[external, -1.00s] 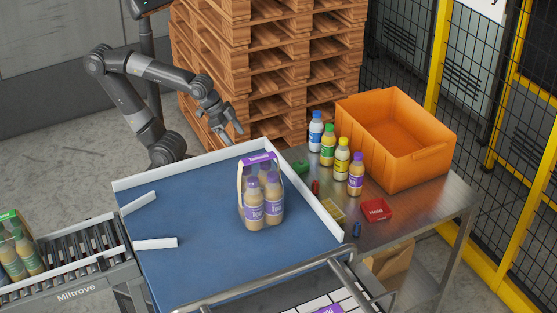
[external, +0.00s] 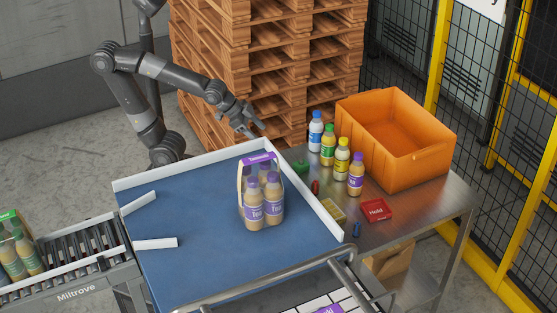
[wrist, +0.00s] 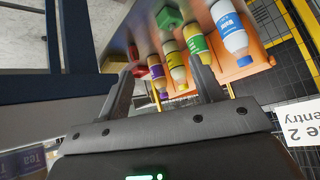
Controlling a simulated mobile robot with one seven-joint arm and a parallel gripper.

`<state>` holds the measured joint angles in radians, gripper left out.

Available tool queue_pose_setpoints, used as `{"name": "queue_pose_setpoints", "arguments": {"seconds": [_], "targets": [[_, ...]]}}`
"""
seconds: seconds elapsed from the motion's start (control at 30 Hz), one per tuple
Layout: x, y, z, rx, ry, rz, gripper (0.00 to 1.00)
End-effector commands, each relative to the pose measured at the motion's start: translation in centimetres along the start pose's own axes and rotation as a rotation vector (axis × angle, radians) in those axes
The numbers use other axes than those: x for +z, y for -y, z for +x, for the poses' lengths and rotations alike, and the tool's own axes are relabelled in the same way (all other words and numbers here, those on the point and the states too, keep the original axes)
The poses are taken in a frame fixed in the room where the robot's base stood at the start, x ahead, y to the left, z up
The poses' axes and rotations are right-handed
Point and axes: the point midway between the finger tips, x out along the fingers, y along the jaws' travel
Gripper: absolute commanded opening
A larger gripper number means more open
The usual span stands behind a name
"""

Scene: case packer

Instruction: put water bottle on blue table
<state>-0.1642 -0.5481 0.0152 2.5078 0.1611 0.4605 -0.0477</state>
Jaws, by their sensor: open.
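The water bottle (external: 316,133), white and blue with a blue cap, stands upright on the metal table at the back end of a row of bottles. In the wrist view the water bottle (wrist: 229,28) is at the upper right, beyond the right finger. The blue table (external: 190,220) has white raised edges and is left of the metal table. My gripper (external: 257,130) is open and empty in the air, left of the water bottle and apart from it. In the wrist view my gripper (wrist: 166,62) shows both fingers spread.
Green (external: 328,146), yellow (external: 342,158) and purple-capped (external: 356,175) bottles stand beside the water bottle. An orange crate (external: 425,160) is behind them. A tea bottle pack (external: 262,205) stands on the blue table's right side; its left side is mostly clear. Stacked pallets (external: 210,60) rise behind.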

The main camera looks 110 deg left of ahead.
Motion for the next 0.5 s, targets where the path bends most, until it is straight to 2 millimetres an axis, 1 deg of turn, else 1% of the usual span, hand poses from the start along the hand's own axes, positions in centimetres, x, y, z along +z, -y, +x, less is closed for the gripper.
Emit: {"name": "queue_pose_setpoints", "arguments": {"seconds": [0.03,0.2,0.33,0.5], "targets": [[-0.7,1.5,1.6,-0.031,-0.03,-0.008,0.61],[-3.3,5.9,6.0,-0.101,-0.177,-0.007,0.61],[-4.4,8.9,8.9,-0.125,-0.285,0.001,0.61],[-4.7,12.2,11.9,-0.117,-0.423,0.01,0.61]]}}
